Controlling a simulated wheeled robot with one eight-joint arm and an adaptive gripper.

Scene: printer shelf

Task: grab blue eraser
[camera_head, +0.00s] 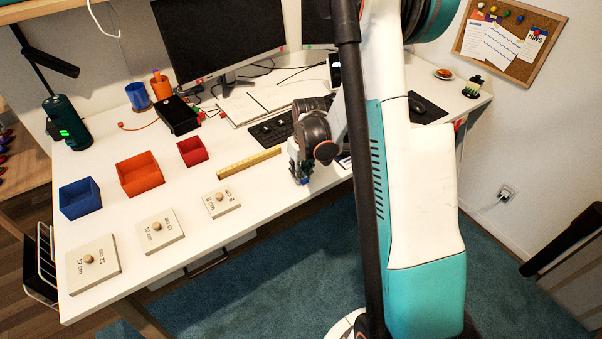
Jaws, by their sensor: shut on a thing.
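My gripper (299,171) points down at the right part of the white desk, near its front edge, to the right of the yellow ruler. It is shut on a small blue thing at its fingertips, which fits the blue eraser. The fingers hide most of it, and its full shape is too small to make out. I cannot tell whether it touches the desk top. No other blue eraser shows.
The desk (115,205) holds blue (80,198), orange (139,175) and red (193,151) open boxes. Three knobbed lids lie in front. A yellow ruler (248,162), a keyboard (271,130) and a monitor (218,40) stand near my gripper or behind it.

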